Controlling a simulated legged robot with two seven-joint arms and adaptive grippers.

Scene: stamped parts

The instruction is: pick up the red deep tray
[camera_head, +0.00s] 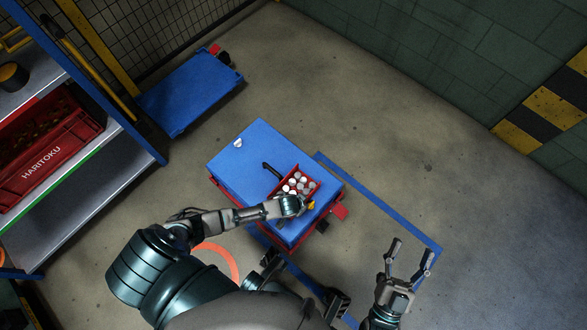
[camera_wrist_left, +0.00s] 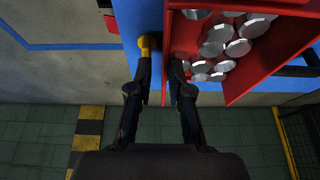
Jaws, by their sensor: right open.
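The red deep tray (camera_head: 310,174) sits on the blue top of a cart, with several pale metallic round parts (camera_head: 298,184) in it. In the left wrist view its red wall (camera_wrist_left: 258,72) and the parts (camera_wrist_left: 218,40) are close. My left gripper (camera_head: 297,205) is at the tray's near side. In the left wrist view its fingers (camera_wrist_left: 162,66) are apart, one on each side of the tray's side wall, with a gap showing. Whether a finger touches the wall I cannot tell. My right gripper (camera_head: 412,248) is open and empty over the floor at the right.
The blue-topped cart (camera_head: 238,168) carries a dark handle-like item (camera_head: 271,170) and a small white part (camera_head: 238,143). A yellow piece (camera_wrist_left: 148,42) is by the left finger. A shelf with a red crate (camera_head: 50,150) is left; another blue cart (camera_head: 190,95) is behind. Right floor is clear.

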